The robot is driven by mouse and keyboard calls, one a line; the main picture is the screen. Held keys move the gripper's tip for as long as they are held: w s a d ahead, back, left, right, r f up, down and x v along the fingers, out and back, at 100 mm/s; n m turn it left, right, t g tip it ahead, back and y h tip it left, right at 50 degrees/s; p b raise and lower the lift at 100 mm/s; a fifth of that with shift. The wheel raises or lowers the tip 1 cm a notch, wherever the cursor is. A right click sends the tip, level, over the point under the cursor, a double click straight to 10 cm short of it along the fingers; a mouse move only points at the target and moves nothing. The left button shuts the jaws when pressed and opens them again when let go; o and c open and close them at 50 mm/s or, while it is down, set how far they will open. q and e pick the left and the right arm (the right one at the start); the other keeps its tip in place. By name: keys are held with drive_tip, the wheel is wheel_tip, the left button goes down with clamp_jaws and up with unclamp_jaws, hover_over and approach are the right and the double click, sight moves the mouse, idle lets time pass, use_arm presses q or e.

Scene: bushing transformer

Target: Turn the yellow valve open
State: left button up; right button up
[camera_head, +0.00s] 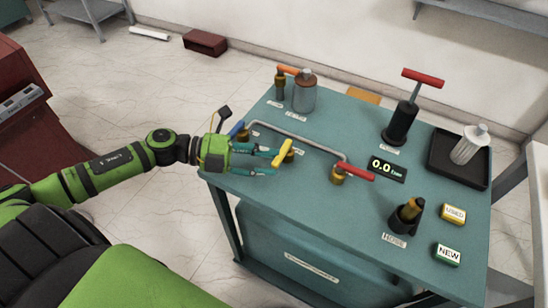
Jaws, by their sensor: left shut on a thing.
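The yellow valve handle (283,152) stands on a brass body (290,156) near the left front edge of the teal table (330,205). My left gripper (278,162) reaches in from the left with its fingers at the yellow handle and is shut on it. The fingers partly hide the valve's lower part. My right gripper is not in view.
A blue-handled valve (237,128) and a red-handled valve (356,171) flank it along a grey pipe (300,136). A hand pump (402,115), a jar (304,92), a display (386,169) and a black tray (450,170) stand farther off.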

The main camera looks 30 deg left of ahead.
sight(273, 162)
use_arm(q)
drive_tip(key=shift+s+a+r, duration=0.1)
drive_tip(key=shift+s+a, duration=0.3)
drive_tip(key=shift+a, duration=0.2)
drive_tip(key=shift+s+a+f+p, duration=0.1)
drive_tip(key=shift+s+a+p, duration=0.1)
drive_tip(key=shift+a, duration=0.3)
drive_tip(key=shift+s+a+f+p, duration=0.1)
drive_tip(key=shift+s+a+p, duration=0.1)
drive_tip(key=shift+a, duration=0.25)
